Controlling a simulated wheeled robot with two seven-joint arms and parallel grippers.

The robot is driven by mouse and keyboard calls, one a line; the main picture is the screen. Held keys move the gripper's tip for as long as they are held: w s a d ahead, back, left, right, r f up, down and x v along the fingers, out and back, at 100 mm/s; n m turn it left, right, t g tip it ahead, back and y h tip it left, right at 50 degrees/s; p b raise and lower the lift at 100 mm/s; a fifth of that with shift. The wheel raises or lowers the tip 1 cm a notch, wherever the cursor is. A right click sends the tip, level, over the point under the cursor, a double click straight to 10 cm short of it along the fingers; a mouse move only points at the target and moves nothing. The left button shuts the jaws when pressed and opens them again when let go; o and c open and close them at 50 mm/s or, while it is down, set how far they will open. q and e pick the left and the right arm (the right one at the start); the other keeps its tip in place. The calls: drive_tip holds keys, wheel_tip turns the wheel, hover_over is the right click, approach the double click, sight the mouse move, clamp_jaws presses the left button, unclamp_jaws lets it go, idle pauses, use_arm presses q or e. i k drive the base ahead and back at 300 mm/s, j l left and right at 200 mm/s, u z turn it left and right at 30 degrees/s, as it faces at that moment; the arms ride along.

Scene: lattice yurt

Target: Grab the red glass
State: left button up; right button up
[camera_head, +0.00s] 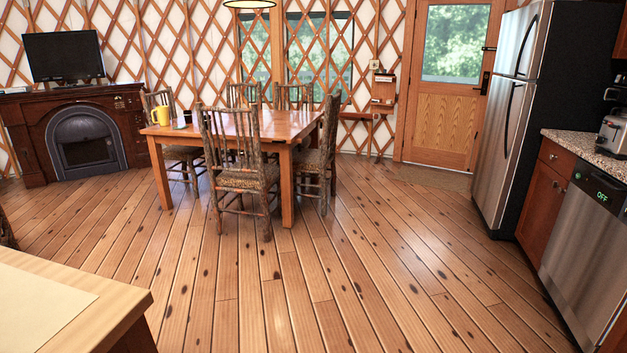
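I cannot see a red glass in the head view. A wooden dining table (285,132) stands across the room, left of centre, with several rustic chairs around it. A yellow mug or pitcher (160,116) stands on its left end. A small dark item (187,116) is beside the yellow one, too small to name. The back of the near chair (232,143) hides part of the tabletop. Neither of my grippers is in view.
A wooden counter corner (128,292) juts in at the lower left. A fridge (508,110), dishwasher (585,250) and granite counter (590,148) line the right. A fireplace (85,142) with a television (63,57) is far left. The plank floor (350,265) between is clear.

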sight(188, 116)
drive_tip(key=i+l+z, duration=0.1)
drive_tip(key=i, duration=0.7)
drive_tip(key=i+l, duration=0.1)
drive_tip(key=i, duration=0.7)
drive_tip(key=i+j+u, duration=0.1)
drive_tip(key=i+u, duration=0.7)
drive_tip(key=i+l+u, duration=0.15)
drive_tip(key=i+u, duration=0.15)
drive_tip(key=u, duration=0.15)
drive_tip(key=i+j+u, duration=0.15)
drive_tip(key=i+u, duration=0.15)
drive_tip(key=i, duration=0.4)
drive_tip(key=i+u, duration=0.3)
drive_tip(key=i, duration=1.35)
drive_tip(key=i+l+u, duration=0.1)
drive_tip(key=i, duration=0.9)
drive_tip(key=i+z, duration=0.1)
drive_tip(key=i, duration=0.6)
drive_tip(key=i+j+z, duration=0.1)
drive_tip(key=i, duration=0.6)
